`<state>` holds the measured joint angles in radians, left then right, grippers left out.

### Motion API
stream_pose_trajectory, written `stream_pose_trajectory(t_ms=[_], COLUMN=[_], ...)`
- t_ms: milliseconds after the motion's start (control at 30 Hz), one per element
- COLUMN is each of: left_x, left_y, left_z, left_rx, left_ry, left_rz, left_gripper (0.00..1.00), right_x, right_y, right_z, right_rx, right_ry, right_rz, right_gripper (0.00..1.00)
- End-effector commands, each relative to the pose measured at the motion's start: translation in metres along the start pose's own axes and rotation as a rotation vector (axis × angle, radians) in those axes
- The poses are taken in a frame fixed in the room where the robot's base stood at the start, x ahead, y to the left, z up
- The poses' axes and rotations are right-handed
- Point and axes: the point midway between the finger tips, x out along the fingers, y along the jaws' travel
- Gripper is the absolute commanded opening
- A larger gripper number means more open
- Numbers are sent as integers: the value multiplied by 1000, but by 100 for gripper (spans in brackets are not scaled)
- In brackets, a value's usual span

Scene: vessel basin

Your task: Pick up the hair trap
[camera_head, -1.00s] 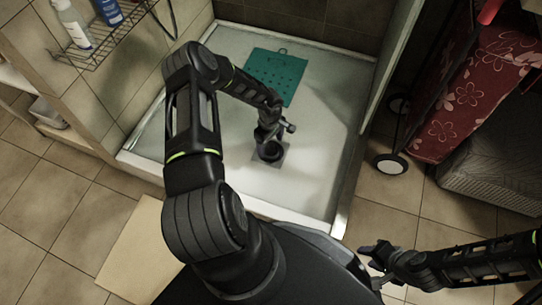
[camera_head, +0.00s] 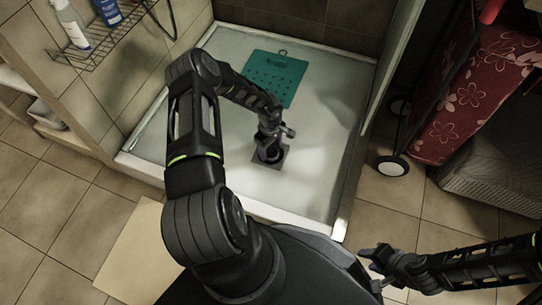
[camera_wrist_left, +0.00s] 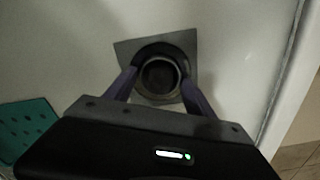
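The hair trap (camera_wrist_left: 159,76) is a dark round cup in the square grey drain plate (camera_wrist_left: 186,44) of the shower floor. In the head view it is mostly hidden by my left gripper (camera_head: 268,150), which points down at the drain plate (camera_head: 275,164). In the left wrist view my left gripper (camera_wrist_left: 160,82) has its two fingers spread, one on each side of the trap. Whether the fingertips touch it is unclear. My right gripper (camera_head: 368,266) is open and empty, off to the right outside the basin.
The white shower basin (camera_head: 310,120) has a raised rim around it. A teal perforated mat (camera_head: 275,78) lies at its back. A wire shelf (camera_head: 105,38) with bottles hangs at the left. A red flowered trolley bag (camera_head: 468,110) stands at the right. The basin floor around the drain is clear.

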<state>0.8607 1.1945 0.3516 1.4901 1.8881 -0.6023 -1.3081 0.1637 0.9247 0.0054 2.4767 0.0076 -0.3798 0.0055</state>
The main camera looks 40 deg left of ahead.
Motion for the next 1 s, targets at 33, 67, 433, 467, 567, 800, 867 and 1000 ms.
stream_pose_trajectory(t_ms=[33,67,433,467,567,800,867,1000], left_x=[0,0,0,0,0,0,0,0], left_y=[0,0,0,0,0,0,0,0], left_z=[0,0,0,0,0,0,0,0], left_rx=[0,0,0,0,0,0,0,0], left_ry=[0,0,0,0,0,0,0,0], left_rz=[0,0,0,0,0,0,0,0], left_gripper=[58,56,26,23,15,0,0,0], right_x=[0,0,0,0,0,0,0,0], right_y=[0,0,0,0,0,0,0,0], right_z=[0,0,0,0,0,0,0,0], right_rx=[0,0,0,0,0,0,0,0], right_ry=[0,0,0,0,0,0,0,0], right_rz=[0,0,0,0,0,0,0,0], right_gripper=[36,36,36,36,36,36,36,36])
